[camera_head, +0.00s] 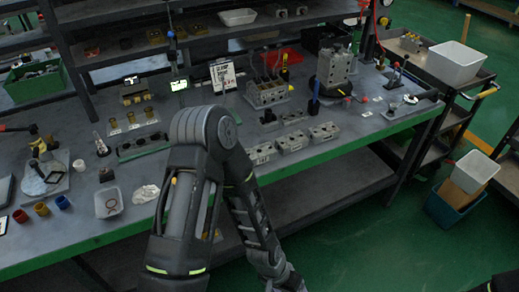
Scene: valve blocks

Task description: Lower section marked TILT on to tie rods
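Three small grey metal valve sections stand in a row near the bench's front edge: a left one (262,153), a middle one (292,141) and a right one (323,131). Their markings are too small to read, so I cannot tell which is marked TILT. Behind them is a grey block assembly (267,93) with thin upright rods above it, which may be the tie rods. One of my arms rises in the middle of the view, bends at the top and runs down out of the bottom edge. Neither gripper shows.
The bench (350,122) has a green front edge. A larger grey block (335,70) stands at the back right, with a blue upright tool (314,98) beside it. A printed card (222,75) stands behind my arm. Cups, trays and small parts crowd the left side.

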